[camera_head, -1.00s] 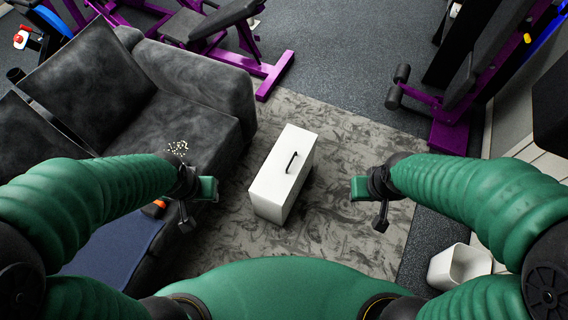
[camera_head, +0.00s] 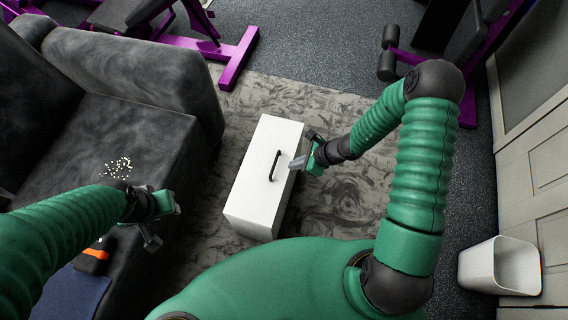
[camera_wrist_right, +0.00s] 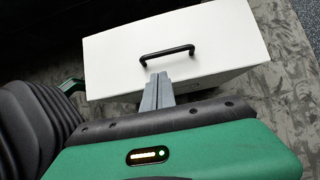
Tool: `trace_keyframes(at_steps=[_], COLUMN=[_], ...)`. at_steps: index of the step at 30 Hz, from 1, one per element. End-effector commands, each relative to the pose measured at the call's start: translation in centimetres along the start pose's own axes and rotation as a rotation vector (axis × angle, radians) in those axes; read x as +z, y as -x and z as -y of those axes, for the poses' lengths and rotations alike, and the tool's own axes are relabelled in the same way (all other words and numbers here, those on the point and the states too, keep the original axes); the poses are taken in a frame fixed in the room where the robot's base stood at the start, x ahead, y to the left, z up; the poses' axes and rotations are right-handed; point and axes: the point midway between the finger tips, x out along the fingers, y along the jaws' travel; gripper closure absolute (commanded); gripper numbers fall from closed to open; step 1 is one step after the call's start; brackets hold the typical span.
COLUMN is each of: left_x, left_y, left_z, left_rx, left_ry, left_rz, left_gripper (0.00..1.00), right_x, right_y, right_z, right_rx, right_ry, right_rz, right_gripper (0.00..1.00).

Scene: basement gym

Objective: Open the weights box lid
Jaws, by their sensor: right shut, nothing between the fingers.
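The weights box (camera_head: 255,205) is a white box standing on the patterned rug, with its lid closed. A black bar handle (camera_head: 275,165) is on its top. In the right wrist view the white box (camera_wrist_right: 225,35) and its black handle (camera_wrist_right: 167,54) lie just beyond the fingertips. My right gripper (camera_head: 297,163) is at the box's right edge, shut and empty, pointing toward the handle and apart from it. It also shows in the right wrist view (camera_wrist_right: 158,78). My left gripper (camera_head: 165,204) is over the sofa's edge, left of the box; its jaw opening is unclear.
A dark grey sofa (camera_head: 125,95) stands left of the box. A white bin (camera_head: 500,266) is at the lower right beside pale cabinet doors. Purple gym machines (camera_head: 235,60) stand at the back. The rug (camera_head: 340,110) around the box is clear.

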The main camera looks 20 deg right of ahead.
Motion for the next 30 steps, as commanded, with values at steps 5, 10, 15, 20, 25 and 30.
trace_keyframes(at_steps=[5, 10, 15, 20, 25, 30], left_x=[0.5, 0.8, 0.9, 0.9, 0.9, 0.8], left_y=[-2.0, -3.2, -3.8, -3.7, -3.7, -3.1], left_z=[0.0, 0.0, 0.0, 0.0, 0.0, 0.0], left_rx=[0.0, 0.0, 0.0, 0.0, 0.0, 0.0], left_ry=[0.0, 0.0, 0.0, 0.0, 0.0, 0.0], left_rz=[0.001, 0.001, 0.001, 0.001, 0.001, 0.001], left_gripper=[0.64, 0.64, 0.64, 0.64, 0.64, 0.64], right_x=[-0.4, -0.3, -0.1, -0.1, -0.1, 0.2], right_y=[-4.0, -7.2, -8.7, -8.9, -8.9, -8.5], right_z=[-0.1, -0.1, -0.1, -0.1, -0.1, -0.1], right_rx=[0.006, 0.006, 0.005, 0.005, 0.005, 0.005], right_ry=[0.001, 0.001, 0.003, 0.003, 0.003, 0.003], right_rz=[0.0, -0.001, 0.0, -0.001, -0.001, -0.012], right_gripper=[1.0, 1.0, 1.0, 1.0, 1.0, 1.0])
